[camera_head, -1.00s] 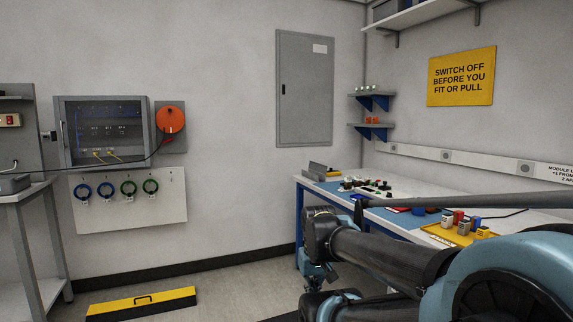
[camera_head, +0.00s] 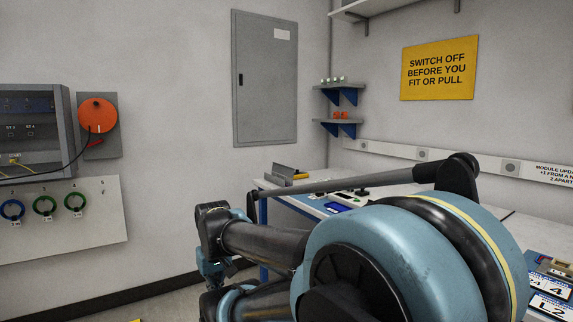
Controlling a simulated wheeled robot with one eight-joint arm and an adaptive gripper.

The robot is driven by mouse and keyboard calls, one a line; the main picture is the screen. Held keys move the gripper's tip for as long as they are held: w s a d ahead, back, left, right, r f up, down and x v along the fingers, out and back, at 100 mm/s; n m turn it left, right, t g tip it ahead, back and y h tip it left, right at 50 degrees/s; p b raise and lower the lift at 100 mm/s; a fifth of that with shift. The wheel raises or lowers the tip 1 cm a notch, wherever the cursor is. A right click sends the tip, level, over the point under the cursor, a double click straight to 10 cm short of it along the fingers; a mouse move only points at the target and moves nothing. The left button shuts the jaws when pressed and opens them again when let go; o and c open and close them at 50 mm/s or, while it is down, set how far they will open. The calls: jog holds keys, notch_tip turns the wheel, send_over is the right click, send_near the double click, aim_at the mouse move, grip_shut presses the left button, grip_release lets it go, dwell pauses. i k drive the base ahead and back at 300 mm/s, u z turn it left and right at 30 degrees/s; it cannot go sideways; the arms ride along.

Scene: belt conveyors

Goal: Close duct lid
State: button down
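No duct lid can be told with certainty. A small yellow patch (camera_head: 135,320) shows at the bottom edge, where the yellow and black floor piece with a handle lay in the earlier view; almost all of it is now out of frame. A grey angled metal piece (camera_head: 282,173) lies on the far left end of the bench; I cannot tell if it is part of a duct. My blue and black arm fills the lower middle and right.
The bench (camera_head: 313,188) runs behind my arm, which hides much of it. An open cabinet (camera_head: 62,120), an orange reel (camera_head: 98,115) and a panel with coloured rings (camera_head: 95,225) are on the left wall. A closed grey wall cabinet (camera_head: 264,80) stands between.

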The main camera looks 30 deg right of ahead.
aim_at(284, 170)
jog(key=z, duration=0.5)
jog(key=i, duration=0.95)
jog(key=z, duration=0.6)
